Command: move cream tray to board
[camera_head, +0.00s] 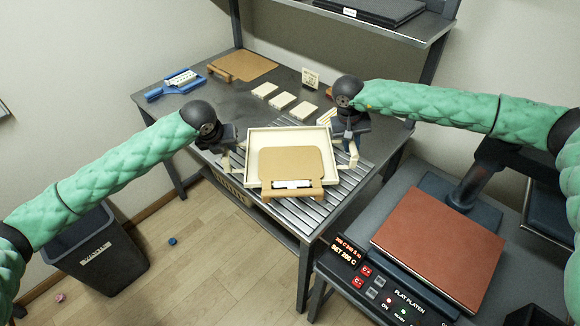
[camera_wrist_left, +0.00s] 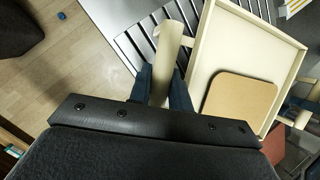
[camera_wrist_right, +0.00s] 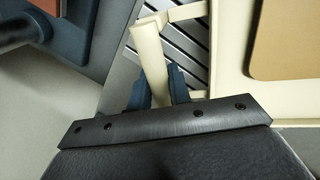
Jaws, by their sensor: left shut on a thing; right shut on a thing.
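The cream tray (camera_head: 252,142) is a shallow square with raised walls and a handle on each side, at the front of the table in the head view. A tan flat piece (camera_head: 290,163) lies in it, with a tan bar and white strip at the near rim. My left gripper (camera_head: 228,150) is shut on the left handle (camera_wrist_left: 167,55), and the tray wall also shows in the left wrist view (camera_wrist_left: 200,60). My right gripper (camera_head: 350,140) is shut on the right handle (camera_wrist_right: 150,58). I cannot tell whether the tray touches the slats. A tan board (camera_head: 245,65) lies at the back left.
The tray is over a slatted section (camera_head: 295,222) of the table. Several cream blocks (camera_head: 283,101) and a small sign (camera_head: 310,78) are behind it. A blue tool (camera_head: 176,84) lies at the left edge. A press with a red-brown platen (camera_head: 440,245) stands at right; a bin (camera_head: 95,250) at left.

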